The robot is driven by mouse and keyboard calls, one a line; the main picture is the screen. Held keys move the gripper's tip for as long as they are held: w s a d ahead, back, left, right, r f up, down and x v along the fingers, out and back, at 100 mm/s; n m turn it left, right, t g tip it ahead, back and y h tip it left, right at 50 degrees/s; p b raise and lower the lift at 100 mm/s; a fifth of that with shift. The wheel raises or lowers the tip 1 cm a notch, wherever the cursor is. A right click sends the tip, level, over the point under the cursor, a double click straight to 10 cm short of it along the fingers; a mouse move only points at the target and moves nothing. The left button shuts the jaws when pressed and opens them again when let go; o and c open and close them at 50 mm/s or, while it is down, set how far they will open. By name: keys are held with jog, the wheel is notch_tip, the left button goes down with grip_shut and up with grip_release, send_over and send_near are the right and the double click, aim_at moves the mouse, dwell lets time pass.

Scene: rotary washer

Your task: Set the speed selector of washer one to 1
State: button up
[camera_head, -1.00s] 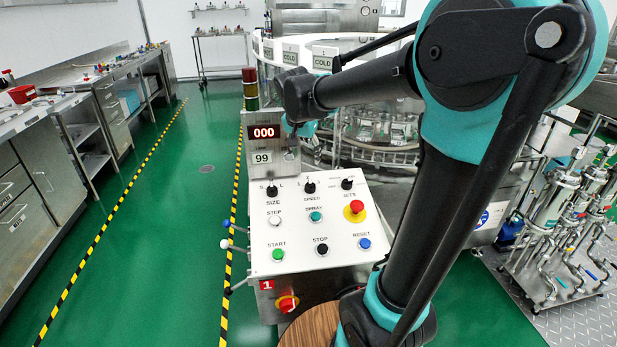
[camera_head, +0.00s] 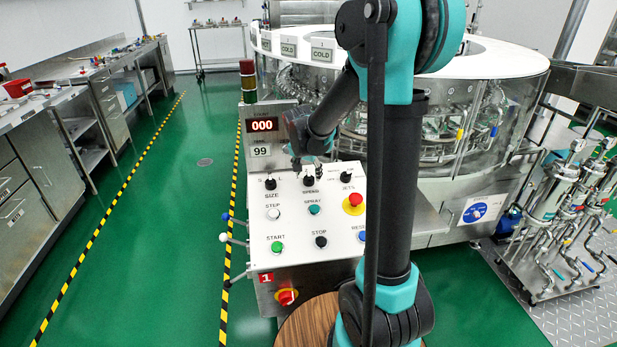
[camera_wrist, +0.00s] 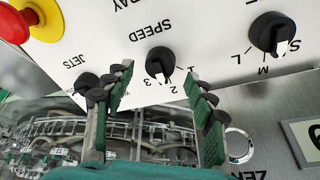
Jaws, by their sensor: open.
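The speed selector is a black knob (camera_wrist: 159,62) on the white control panel (camera_head: 285,215), which carries a red label 1. In the head view it is the middle knob (camera_head: 308,181) of the top row. In the wrist view the panel appears upside down, and the knob's white mark points down towards the 3 and 2 side; the exact position is hard to tell. My gripper (camera_wrist: 158,73) is open, with its green-padded fingers on either side of the knob in the picture. Contact is not visible. In the head view my gripper (camera_head: 300,160) is just above the knob.
The size knob (camera_wrist: 272,33) and jets knob (camera_wrist: 86,83) flank the speed knob. A red emergency button (camera_head: 353,199) and several push buttons sit lower on the panel. The display (camera_head: 262,125) stands behind. The round washer (camera_head: 480,110) is at right; green floor (camera_head: 190,240) is clear at left.

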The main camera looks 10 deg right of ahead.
jog(key=shift+x, duration=1.4)
jog(key=c, duration=1.2)
